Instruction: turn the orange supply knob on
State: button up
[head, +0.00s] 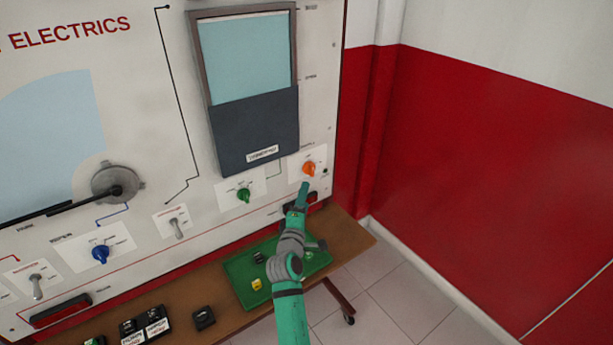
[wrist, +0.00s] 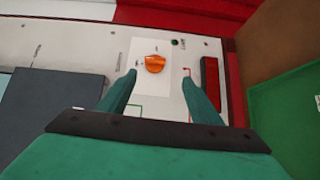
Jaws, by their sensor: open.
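The orange supply knob (head: 309,169) sits on a white plate at the right end of the panel in the head view. In the wrist view the orange knob (wrist: 155,64) lies ahead of and between the two green fingers. My gripper (head: 304,188) is just below the knob in the head view, at the end of my green arm. In the wrist view my gripper (wrist: 158,78) is open and empty, with its fingers spread apart on either side of the knob's line. I cannot tell the exact gap between fingertips and panel.
A green knob (head: 244,195) and a blue knob (head: 101,254) are to the left on the panel. A dark grey box (head: 255,130) juts out above. Below, a brown shelf (head: 355,241) holds a green tray (head: 241,275). A red wall (head: 480,130) stands right.

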aim_at(311, 172)
jog(key=w, duration=0.3)
jog(key=w+d, duration=0.1)
jog(key=w, duration=0.3)
jog(key=w+r, duration=0.1)
jog(key=w, duration=0.3)
jog(key=shift+w+d, duration=0.25)
jog(key=shift+d, duration=0.1)
jog(key=shift+c, duration=0.7)
